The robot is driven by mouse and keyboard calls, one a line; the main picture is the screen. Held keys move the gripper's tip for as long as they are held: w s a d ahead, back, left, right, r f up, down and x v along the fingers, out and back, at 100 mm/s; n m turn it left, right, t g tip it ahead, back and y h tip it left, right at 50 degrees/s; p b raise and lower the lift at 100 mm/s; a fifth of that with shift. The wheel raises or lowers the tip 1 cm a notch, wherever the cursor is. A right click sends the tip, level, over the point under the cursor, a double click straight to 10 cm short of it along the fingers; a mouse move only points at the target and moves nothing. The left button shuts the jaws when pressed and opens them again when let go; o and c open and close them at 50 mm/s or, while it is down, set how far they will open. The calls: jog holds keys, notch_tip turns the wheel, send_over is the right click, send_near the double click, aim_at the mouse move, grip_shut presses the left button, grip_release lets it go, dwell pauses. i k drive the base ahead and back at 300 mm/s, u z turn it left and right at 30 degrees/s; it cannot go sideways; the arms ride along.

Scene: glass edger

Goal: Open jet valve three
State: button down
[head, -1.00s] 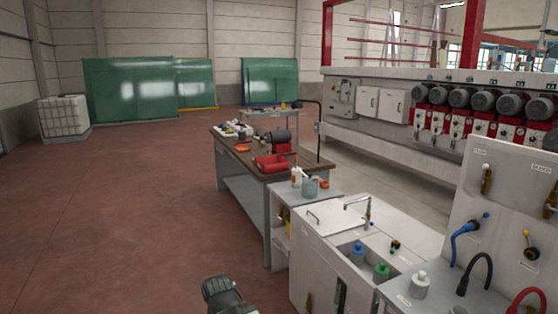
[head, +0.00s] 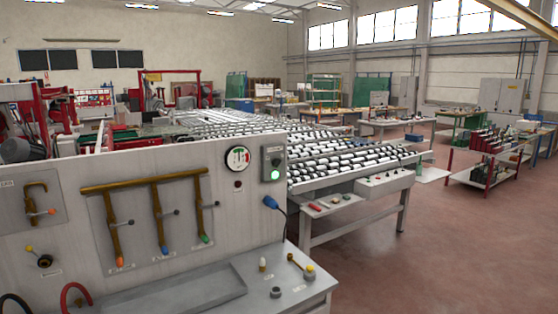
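A brass manifold (head: 140,181) is mounted on the pale upright panel at the left. Three brass drop pipes hang from it: one with an orange tip (head: 119,262), one with a blue tip (head: 165,250), one with a green tip (head: 204,239). Each pipe has a small side lever, the rightmost lever (head: 217,205) being on the green-tipped pipe. The labels below are too small to read, so I cannot tell the numbering or whether each valve is open. My gripper is not in view.
A dial gauge (head: 237,158) and a control box (head: 273,162) with a lit green button are right of the manifold. A shallow tray (head: 175,293) lies below. A roller table (head: 350,170) stands behind. Red-brown floor (head: 450,250) is clear at right.

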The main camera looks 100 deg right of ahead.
aim_at(217, 202)
jog(key=z, duration=0.35)
jog(key=k, duration=0.8)
jog(key=z, duration=1.1)
jog(key=i, duration=0.4)
jog(key=u, duration=0.05)
